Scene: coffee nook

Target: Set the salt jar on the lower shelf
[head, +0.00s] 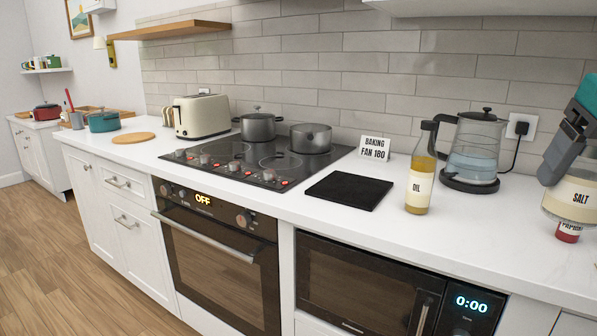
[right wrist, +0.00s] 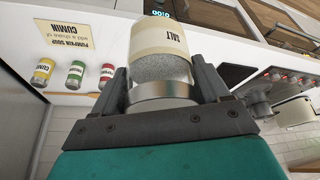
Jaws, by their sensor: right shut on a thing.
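The salt jar (head: 575,198) is a clear jar with a cream SALT label, at the right edge of the head view. My right gripper (head: 568,145) is shut on its lid end and holds it above the counter. In the right wrist view the jar (right wrist: 158,45) sits between both fingers of the gripper (right wrist: 163,88), with white grains inside and a pale metallic lid. A wooden wall shelf (head: 170,31) is at upper left in the head view, and a small white shelf (head: 47,71) is further left. I cannot tell which is the lower shelf. My left gripper is not in view.
A paprika jar (head: 568,232) stands behind and below the salt jar. The kettle (head: 474,150) and oil bottle (head: 420,175) are to its left. Beyond are a black mat (head: 350,190), a sign (head: 374,149) and the hob (head: 265,160). A recipe card (right wrist: 75,32) lies near small spice jars (right wrist: 75,73).

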